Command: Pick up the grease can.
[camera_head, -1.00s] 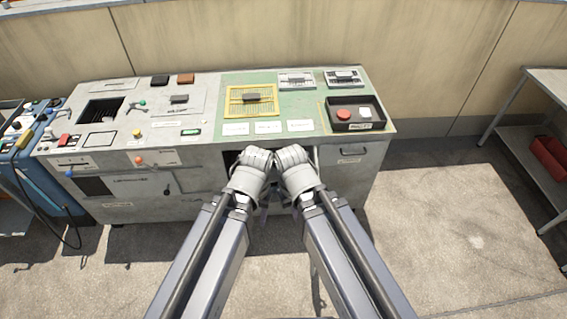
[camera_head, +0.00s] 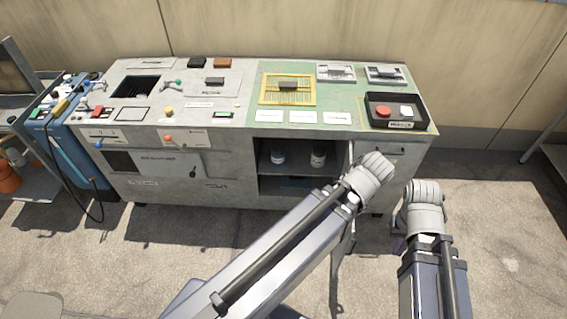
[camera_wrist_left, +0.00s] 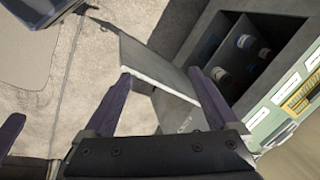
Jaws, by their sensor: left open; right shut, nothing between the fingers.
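In the head view my left arm hides most of that gripper. My right gripper (camera_head: 400,245) is shut and empty, low in front of the bench's right end.
The grey bench (camera_head: 225,148) carries a yellow grid (camera_head: 270,101) and a black tray (camera_head: 375,122) with red and white buttons. The open door narrows access at the compartment's right side. A blue cart (camera_head: 80,160) stands left.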

